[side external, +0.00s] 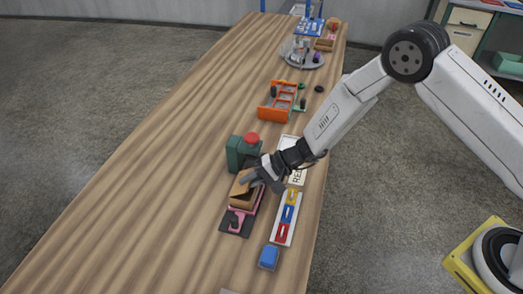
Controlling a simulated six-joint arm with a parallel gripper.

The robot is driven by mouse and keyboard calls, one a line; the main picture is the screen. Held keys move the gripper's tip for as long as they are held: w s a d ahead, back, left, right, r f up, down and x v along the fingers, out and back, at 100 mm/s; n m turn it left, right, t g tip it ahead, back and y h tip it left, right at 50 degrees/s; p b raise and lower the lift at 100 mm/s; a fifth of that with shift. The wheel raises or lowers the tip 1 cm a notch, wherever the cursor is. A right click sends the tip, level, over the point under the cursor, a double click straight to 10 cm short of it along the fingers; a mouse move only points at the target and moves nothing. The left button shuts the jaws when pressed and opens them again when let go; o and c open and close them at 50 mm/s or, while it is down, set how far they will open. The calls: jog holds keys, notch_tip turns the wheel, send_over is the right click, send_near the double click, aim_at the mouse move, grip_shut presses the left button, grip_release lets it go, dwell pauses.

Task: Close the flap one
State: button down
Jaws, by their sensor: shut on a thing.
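A small brown box (242,199) with a brown flap (239,187) sits on the wooden table, just in front of a dark green block. The flap stands tilted up at the box's left side. My gripper (257,182) is at the flap's upper right edge, shut on it. The fingertips are small and partly hidden against the box, so the exact contact is hard to see. No marking that numbers the flap can be read.
A green block with a red button (251,138) stands close behind the box. A pink and black fixture (237,222) lies in front. A white tray with coloured pieces (286,218) and a blue block (269,257) are to the right. The table's left side is clear.

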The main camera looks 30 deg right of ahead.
jog(key=shift+s+d+f+n+t+y, duration=0.15)
jog(key=shift+f+n+t+y, duration=0.25)
jog(key=shift+y, duration=0.4)
jog(key=shift+t, duration=0.3)
jog(key=c, duration=0.8)
grip_release()
jog(key=shift+r, duration=0.1)
